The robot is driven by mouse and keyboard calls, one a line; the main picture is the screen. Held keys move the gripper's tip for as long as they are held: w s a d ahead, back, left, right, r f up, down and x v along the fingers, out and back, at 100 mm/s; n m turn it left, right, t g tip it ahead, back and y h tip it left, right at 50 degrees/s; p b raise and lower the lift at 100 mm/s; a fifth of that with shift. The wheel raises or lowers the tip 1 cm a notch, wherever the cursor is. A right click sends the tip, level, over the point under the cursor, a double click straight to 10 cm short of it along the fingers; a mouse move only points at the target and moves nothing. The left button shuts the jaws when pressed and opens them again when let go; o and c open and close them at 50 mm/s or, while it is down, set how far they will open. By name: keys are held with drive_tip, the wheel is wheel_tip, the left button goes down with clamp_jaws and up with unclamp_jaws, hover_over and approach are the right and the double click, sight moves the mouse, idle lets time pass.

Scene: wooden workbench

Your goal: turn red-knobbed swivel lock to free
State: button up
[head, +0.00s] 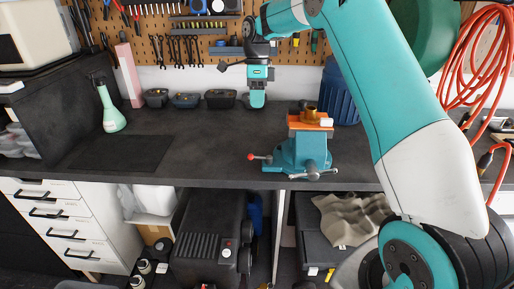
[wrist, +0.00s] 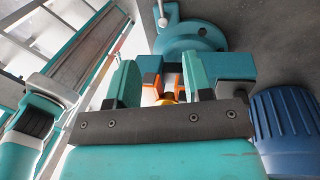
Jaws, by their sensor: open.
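The teal vise (head: 303,152) stands on the front part of the workbench, with orange jaws and a brass piece (head: 311,113) at its top. The swivel lock's red knob (head: 251,157) sticks out low on the vise's left side on a short bar. My gripper (head: 257,104) points down over the bench, left of and behind the vise, apart from the knob. In the wrist view my gripper (wrist: 172,82) is open, with a gap between its teal fingers. The vise's round base (wrist: 190,38) shows beyond them. I cannot make out the red knob in the wrist view.
A dark blue bin (head: 341,95) stands behind the vise and also shows in the wrist view (wrist: 286,122). Small dark trays (head: 187,100) line the back edge. A green spray bottle (head: 112,112) stands at the left. The bench left of the vise is clear around a dark mat (head: 122,153).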

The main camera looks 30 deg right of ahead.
drive_tip(key=s+f+p, duration=0.1)
drive_tip(key=f, duration=0.4)
drive_tip(key=s+a+f+p, duration=0.1)
drive_tip(key=f, duration=0.5)
drive_tip(key=s+f+p, duration=0.1)
drive_tip(key=f, duration=0.5)
drive_tip(key=shift+a, duration=0.4)
drive_tip(key=shift+r, duration=0.1)
clamp_jaws()
